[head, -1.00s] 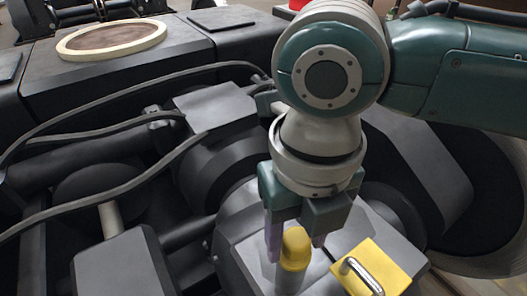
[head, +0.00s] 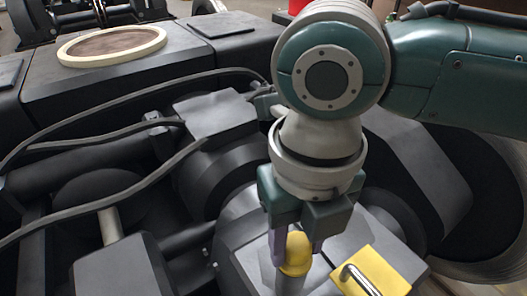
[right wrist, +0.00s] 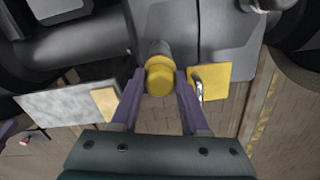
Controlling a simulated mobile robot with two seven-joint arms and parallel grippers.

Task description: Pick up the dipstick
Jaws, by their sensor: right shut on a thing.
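The dipstick shows as a rounded yellow cap (head: 296,254) at the top of a grey tube (head: 291,283) on the dark bogie housing, low in the head view. It also shows in the right wrist view as a yellow cap (right wrist: 160,78) between the fingers. My right gripper (head: 297,247) reaches down from above and is shut on the yellow cap, one purple finger on each side. In the right wrist view the right gripper (right wrist: 160,85) has its fingertips beside the cap. The dipstick's lower part is hidden in the tube.
A yellow plate with a metal handle (head: 370,274) sits close to the right of the cap. Black cables (head: 140,188) run across the left side. A large wheel (head: 490,220) stands at right. A pale ring (head: 112,46) lies on the frame at back left.

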